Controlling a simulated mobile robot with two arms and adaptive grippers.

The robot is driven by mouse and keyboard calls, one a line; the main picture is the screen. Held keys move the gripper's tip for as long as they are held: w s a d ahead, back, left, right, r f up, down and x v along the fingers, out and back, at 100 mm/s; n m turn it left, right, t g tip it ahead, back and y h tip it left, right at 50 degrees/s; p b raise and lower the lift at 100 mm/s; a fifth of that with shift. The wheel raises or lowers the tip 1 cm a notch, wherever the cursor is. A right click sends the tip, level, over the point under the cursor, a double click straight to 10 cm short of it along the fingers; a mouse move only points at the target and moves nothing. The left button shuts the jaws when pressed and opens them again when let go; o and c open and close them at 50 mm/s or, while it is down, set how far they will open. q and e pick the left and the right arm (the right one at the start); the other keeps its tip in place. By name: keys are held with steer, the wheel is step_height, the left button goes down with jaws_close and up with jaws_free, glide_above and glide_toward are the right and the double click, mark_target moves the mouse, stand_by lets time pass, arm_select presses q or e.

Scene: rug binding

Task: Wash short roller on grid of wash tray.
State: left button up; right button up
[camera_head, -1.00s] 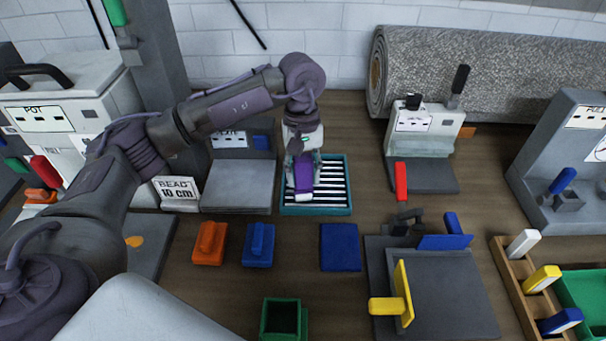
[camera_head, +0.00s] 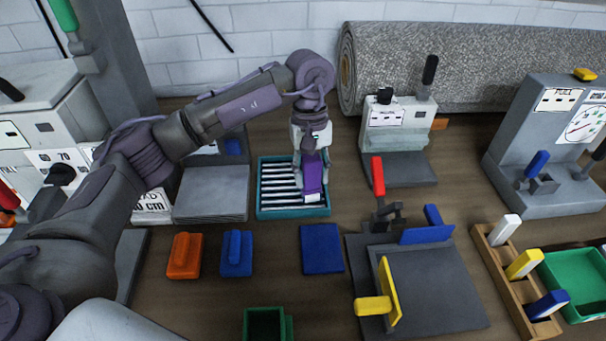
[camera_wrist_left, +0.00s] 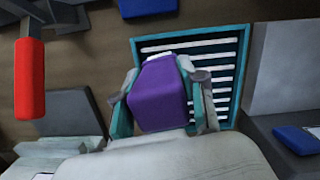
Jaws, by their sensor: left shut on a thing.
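My left gripper (camera_head: 312,160) is shut on the purple handle of the short roller (camera_head: 313,178), pointing down over the right part of the wash tray. The wash tray (camera_head: 260,190) is teal with a grid of white bars, which is bare on its left side. A pale part shows below the purple handle at the grid; I cannot tell exactly how it touches the bars. In the left wrist view the purple block (camera_wrist_left: 158,95) sits between both fingers and hides part of the tray (camera_wrist_left: 246,60). My right gripper is not in view.
A grey plate station (camera_head: 210,192) stands left of the tray. A machine with a red handle (camera_head: 378,177) stands to the right. In front lie an orange block (camera_head: 185,256), a blue block (camera_head: 237,253) and a blue pad (camera_head: 322,249). A rolled rug (camera_head: 470,65) lies behind.

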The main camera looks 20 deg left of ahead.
arm_select(q)
steer(key=shift+s+a+b, duration=0.4)
steer(key=shift+s+a, duration=0.2)
steer(key=shift+a, duration=0.35)
steer(key=shift+s+a+r, duration=0.15)
steer(key=shift+s+a, duration=0.15)
steer(key=shift+a, duration=0.35)
steer(key=shift+s+a+b, duration=0.25)
steer(key=shift+a+b, duration=0.2)
steer(key=shift+b, duration=0.05)
steer(key=shift+s+a+b, duration=0.4)
steer(key=shift+s+a, duration=0.2)
steer(key=shift+a, duration=0.15)
steer(key=shift+w+d+b, duration=0.2)
steer(key=shift+d+b, duration=0.15)
steer(key=shift+d, duration=0.35)
steer(key=shift+w+d, duration=0.65)
steer(key=shift+d, duration=0.2)
steer(key=shift+w+d, duration=0.2)
steer(key=shift+d, duration=0.35)
steer(key=shift+w+d, duration=0.15)
steer(key=shift+d, duration=0.4)
steer(key=shift+w+d, duration=0.3)
steer(key=shift+w, duration=0.05)
steer(key=shift+w+d, duration=0.15)
steer(key=shift+w, duration=0.1)
